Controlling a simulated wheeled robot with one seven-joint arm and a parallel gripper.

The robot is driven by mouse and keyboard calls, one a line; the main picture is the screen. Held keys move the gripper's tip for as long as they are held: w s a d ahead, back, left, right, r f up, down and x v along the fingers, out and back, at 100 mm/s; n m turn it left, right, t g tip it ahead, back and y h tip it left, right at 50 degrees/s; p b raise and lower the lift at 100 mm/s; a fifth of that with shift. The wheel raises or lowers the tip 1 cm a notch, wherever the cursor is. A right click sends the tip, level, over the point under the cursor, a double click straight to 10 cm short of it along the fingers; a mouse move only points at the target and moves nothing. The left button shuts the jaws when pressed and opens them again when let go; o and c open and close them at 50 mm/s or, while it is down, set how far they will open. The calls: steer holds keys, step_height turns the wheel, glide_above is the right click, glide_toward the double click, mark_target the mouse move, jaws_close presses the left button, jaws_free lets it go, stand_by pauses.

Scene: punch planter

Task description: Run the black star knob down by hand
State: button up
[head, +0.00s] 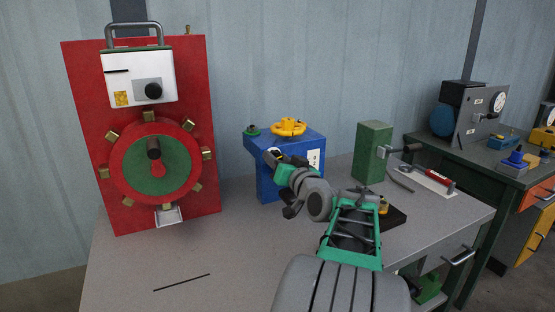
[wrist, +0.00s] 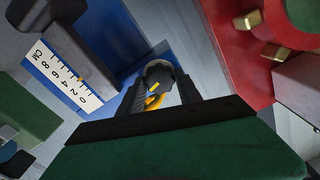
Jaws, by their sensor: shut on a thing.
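The blue block (head: 268,185) stands on the bench with a yellow handwheel (head: 288,127) on top and a white centimetre scale (head: 314,159) on its front. My gripper (head: 276,158) is at the block's front left, below the handwheel. In the wrist view the fingers (wrist: 163,92) are shut on a dark rounded piece, which looks like the black star knob (wrist: 160,66). Some yellow shows between the fingers. My gripper hides most of the knob in the head view, so its lobes and height are unclear.
A red panel (head: 82,130) with a round green-faced wheel (head: 177,178) stands close on the left. A green block (head: 373,150) with a grey handle stands to the right. The front left of the bench is mostly clear, with a thin dark rod (head: 182,282).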

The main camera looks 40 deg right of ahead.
steer(key=shift+f, duration=0.1)
steer(key=o, duration=1.4)
steer(key=shift+c, duration=0.2)
steer(key=shift+s, duration=0.1)
steer(key=v, duration=0.7)
steer(key=shift+s+a, duration=0.2)
steer(key=shift+s, duration=0.1)
steer(key=v, duration=0.7)
steer(key=shift+s, duration=0.35)
